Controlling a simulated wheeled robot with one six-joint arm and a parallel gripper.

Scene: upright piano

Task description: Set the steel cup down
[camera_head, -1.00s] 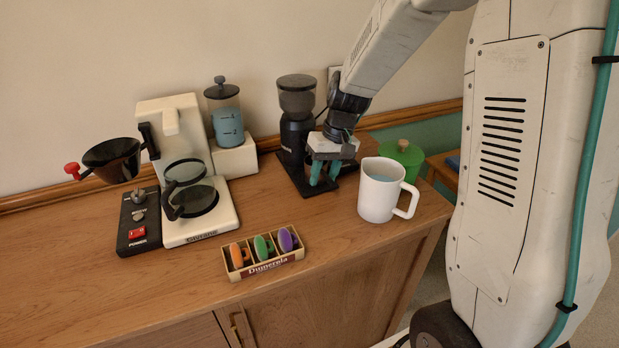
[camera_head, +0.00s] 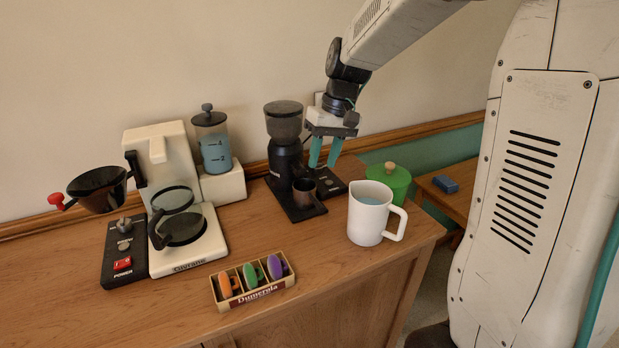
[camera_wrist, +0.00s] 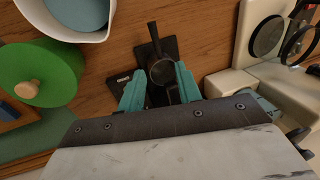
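The steel cup (camera_head: 304,193), small and dark, stands upright on the base of the black coffee grinder (camera_head: 286,150), below the grinder's body. In the wrist view the cup (camera_wrist: 161,71) shows from above, its handle pointing away from my gripper. My gripper (camera_head: 322,161) is above and to the right of the cup, its teal fingers apart with nothing held between them. In the wrist view the gripper's fingertips (camera_wrist: 158,80) are spread to either side of the cup's line of sight, clear of it.
A white pitcher (camera_head: 368,217) stands at the right, with a green lidded pot (camera_head: 390,178) behind it. A coffee maker (camera_head: 165,160) and a blue-filled press (camera_head: 213,145) are at the left. A capsule box (camera_head: 255,295) lies in front. The middle wood top is clear.

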